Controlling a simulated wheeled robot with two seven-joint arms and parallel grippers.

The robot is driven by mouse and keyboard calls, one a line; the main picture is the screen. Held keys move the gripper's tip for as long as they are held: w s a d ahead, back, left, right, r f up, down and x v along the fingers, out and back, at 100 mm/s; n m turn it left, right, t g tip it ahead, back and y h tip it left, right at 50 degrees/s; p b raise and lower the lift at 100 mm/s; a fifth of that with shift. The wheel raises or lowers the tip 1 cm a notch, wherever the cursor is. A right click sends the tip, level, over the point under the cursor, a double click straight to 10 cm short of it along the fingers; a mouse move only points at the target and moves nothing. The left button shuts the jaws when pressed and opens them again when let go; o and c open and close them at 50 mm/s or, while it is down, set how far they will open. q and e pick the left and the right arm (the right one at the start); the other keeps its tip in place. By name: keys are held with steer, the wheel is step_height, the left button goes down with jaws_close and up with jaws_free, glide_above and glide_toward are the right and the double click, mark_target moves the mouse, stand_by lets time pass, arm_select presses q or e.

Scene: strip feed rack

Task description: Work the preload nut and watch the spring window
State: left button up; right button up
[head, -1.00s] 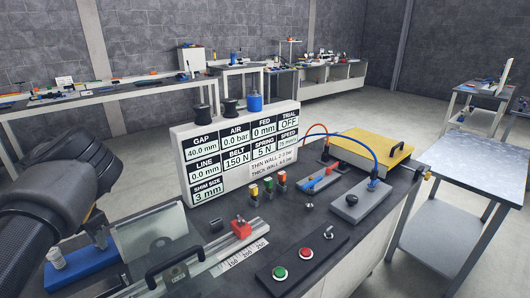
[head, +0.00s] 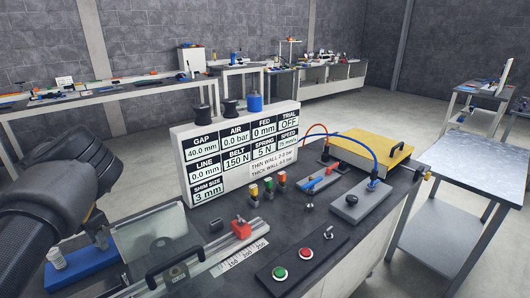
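My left arm (head: 62,185) comes in at the left edge, dark and bulky. Its gripper is mostly hidden, and I cannot see whether its fingers are open or shut. My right gripper is out of view. The white readout panel (head: 235,160) stands on the dark bench; its spring field (head: 264,152) reads 5 N and its belt field (head: 237,161) reads 150 N. Two black knobs (head: 203,111) and a blue one (head: 254,103) sit along the panel's top. I cannot pick out the preload nut or the spring window for certain.
A red block (head: 241,230) sits on the rail by a scale. Green and red buttons (head: 280,272) lie at the front. Grey blocks with levers and a blue hose (head: 361,203), and a yellow plate (head: 370,148), occupy the right. A blue base (head: 84,266) stands near my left arm.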

arm_select(q)
steer(key=shift+r+p, duration=2.2)
steer(key=shift+r, duration=0.8)
steer(key=shift+o, duration=0.2)
steer(key=shift+o, duration=1.4)
steer(key=shift+r+p, duration=2.25)
steer(key=shift+r, duration=0.7)
